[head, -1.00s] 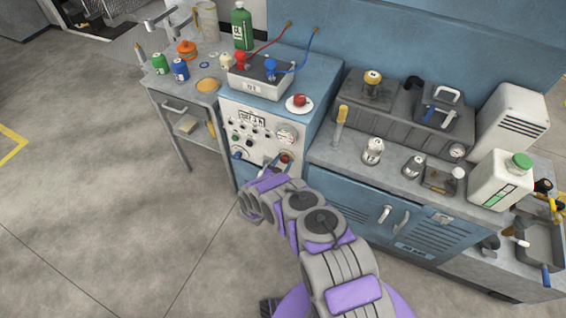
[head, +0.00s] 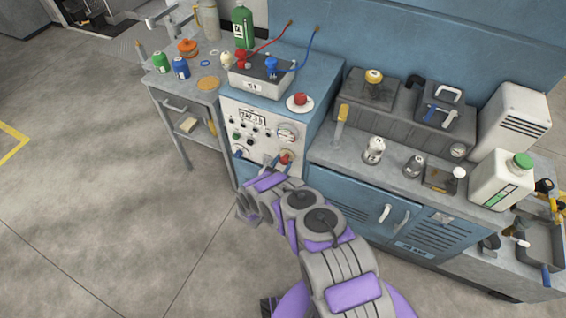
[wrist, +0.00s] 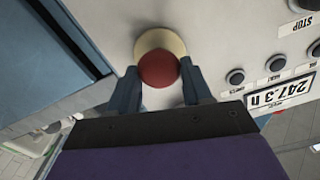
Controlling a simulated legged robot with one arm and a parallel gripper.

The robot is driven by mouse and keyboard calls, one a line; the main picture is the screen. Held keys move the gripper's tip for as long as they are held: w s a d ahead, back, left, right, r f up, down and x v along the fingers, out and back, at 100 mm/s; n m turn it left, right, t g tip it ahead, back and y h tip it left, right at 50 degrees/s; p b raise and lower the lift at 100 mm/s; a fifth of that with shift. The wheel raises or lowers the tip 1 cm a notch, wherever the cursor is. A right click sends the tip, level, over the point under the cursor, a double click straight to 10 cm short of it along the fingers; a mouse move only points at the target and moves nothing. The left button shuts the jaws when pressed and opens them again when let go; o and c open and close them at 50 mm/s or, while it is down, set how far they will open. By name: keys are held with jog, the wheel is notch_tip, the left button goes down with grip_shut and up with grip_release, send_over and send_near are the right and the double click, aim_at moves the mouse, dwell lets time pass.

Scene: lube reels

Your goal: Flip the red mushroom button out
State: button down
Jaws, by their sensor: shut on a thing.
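The red mushroom button (head: 285,158) is on the lower right of the white front panel (head: 243,146) of the blue cabinet. In the wrist view its round red head (wrist: 158,70) stands in front of a pale yellow collar (wrist: 152,42). My gripper (head: 280,164) reaches up to the panel from below. In the wrist view my gripper's two dark fingers (wrist: 161,84) flank the red head left and right and are shut on it. The button's stem is hidden behind its head.
Another red button (head: 300,99) sits on a round white base on the cabinet top. A display, gauge (head: 287,135) and several small knobs are on the panel. The blue workbench front (head: 355,200) lies to the right. Open floor lies left.

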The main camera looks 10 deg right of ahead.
jog(key=shift+c, duration=2.4)
grip_release()
jog(key=shift+s+a, duration=0.15)
jog(key=v, duration=1.7)
jog(key=shift+a+p, duration=0.2)
jog(key=shift+p, duration=0.1)
